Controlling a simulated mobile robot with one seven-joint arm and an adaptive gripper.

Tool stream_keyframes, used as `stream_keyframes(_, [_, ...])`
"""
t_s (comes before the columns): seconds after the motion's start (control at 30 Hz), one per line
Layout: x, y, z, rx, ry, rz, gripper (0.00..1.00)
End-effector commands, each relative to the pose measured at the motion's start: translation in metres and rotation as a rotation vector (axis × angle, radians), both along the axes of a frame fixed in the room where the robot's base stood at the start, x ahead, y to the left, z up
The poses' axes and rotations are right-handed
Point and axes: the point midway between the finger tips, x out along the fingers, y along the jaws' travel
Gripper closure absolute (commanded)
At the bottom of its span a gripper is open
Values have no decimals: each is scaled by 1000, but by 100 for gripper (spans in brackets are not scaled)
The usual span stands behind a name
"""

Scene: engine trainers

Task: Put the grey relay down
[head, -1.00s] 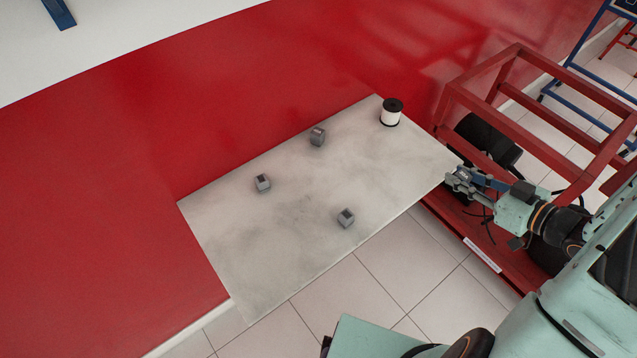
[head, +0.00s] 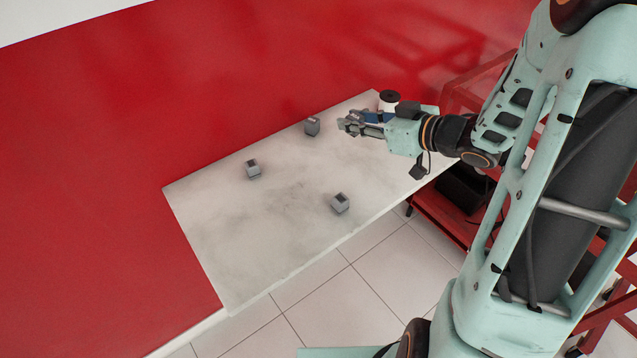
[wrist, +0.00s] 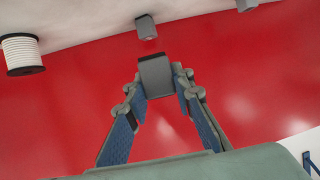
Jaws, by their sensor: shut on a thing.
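My gripper (head: 352,125) is over the far right part of the grey tabletop (head: 225,255), in front of the white spool. In the wrist view my gripper (wrist: 156,88) has its two fingers shut on a grey relay (wrist: 155,74), a box-shaped block with a dark edge. It is held at the fingertips. In the head view the held relay is hard to tell from the grey fingers. I cannot tell its exact height above the table.
Three similar grey blocks stand on the table: one at the back (head: 312,126), one at left (head: 253,169), one near the front edge (head: 340,203). The white spool (wrist: 20,53) is close by. A red wall runs behind. The table's middle and left front are clear.

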Motion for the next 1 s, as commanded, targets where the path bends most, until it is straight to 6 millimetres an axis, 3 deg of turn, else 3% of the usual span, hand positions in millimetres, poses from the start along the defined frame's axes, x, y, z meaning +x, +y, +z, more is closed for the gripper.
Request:
stream_keyframes(0.3, [-7, 33, 18, -2, -7, -110, 100])
stream_keyframes(0.57, [-13, 42, 28, 0, -1, -153, 100])
stream_keyframes(0.77, [7, 26, 15, 0, 4, -160, 100])
stream_keyframes(1.0, [48, -7, -8, 0, 3, -159, 100])
